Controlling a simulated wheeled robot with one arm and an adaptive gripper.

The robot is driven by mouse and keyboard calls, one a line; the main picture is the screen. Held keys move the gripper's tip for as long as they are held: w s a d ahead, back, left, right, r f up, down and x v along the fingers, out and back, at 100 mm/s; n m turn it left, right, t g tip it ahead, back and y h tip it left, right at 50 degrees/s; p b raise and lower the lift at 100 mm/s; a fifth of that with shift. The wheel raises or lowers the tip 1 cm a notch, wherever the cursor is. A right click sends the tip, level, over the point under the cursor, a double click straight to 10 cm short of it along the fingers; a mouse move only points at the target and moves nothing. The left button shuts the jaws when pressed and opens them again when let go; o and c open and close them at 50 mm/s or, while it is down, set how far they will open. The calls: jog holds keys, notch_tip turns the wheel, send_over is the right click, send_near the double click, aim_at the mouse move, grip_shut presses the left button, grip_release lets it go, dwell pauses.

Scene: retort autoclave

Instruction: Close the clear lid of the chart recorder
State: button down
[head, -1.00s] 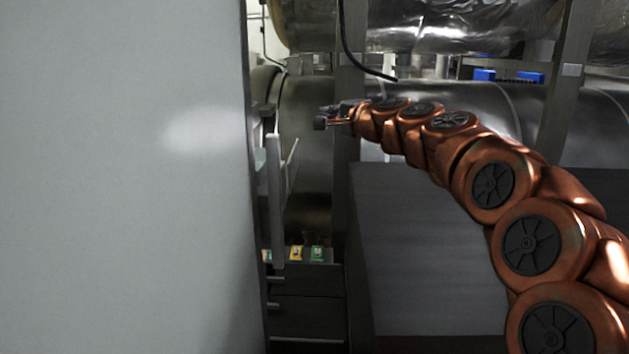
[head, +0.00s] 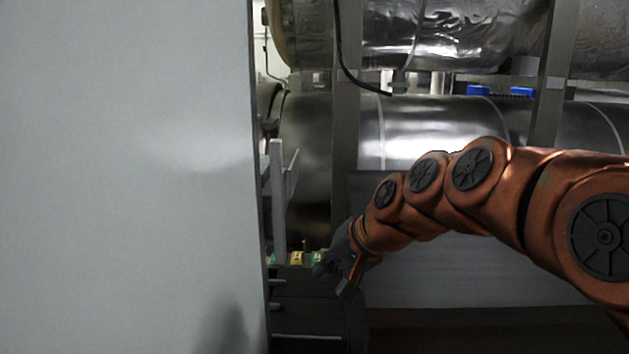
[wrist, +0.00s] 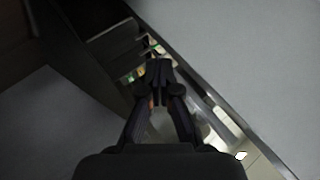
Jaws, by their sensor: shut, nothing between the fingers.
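I cannot clearly make out the chart recorder or its clear lid in either view. A pale upright plate (head: 278,200) with a slanted piece stands out from the edge of the big white panel in the head view; I cannot tell whether it belongs to the recorder. My gripper (head: 332,278) is low, to the right of and below this plate, and apart from it. In the wrist view the fingers of my gripper (wrist: 162,68) are together, with nothing between them. Part of the gripper is dark and hard to see in the head view.
A big white panel (head: 120,180) fills the left side. Small yellow and green items (head: 297,258) lie on a dark ledge near my gripper. Shiny metal vessels (head: 430,125) stand behind, with a dark upright post (head: 346,130). A grey box surface (head: 450,265) lies below my arm.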

jog(key=s+d+f+g+h, duration=0.2)
jog(key=s+d+f, duration=0.2)
jog(key=f, duration=0.4)
jog(key=s+d+f+g+h, duration=0.1)
jog(key=s+d+f, duration=0.2)
jog(key=s, duration=0.5)
jog(key=s+d+f+n+g+h, duration=0.1)
jog(key=s+d+f, duration=0.3)
jog(key=s, duration=0.4)
jog(key=s+d+f+n+g+h, duration=0.1)
jog(key=s+d+f+g+h, duration=0.1)
jog(key=s+d, duration=0.3)
jog(key=s+f+g+b, duration=0.1)
jog(key=s, duration=0.2)
jog(key=shift+d+f, duration=0.15)
jog(key=shift+f, duration=0.1)
jog(key=shift+d, duration=0.15)
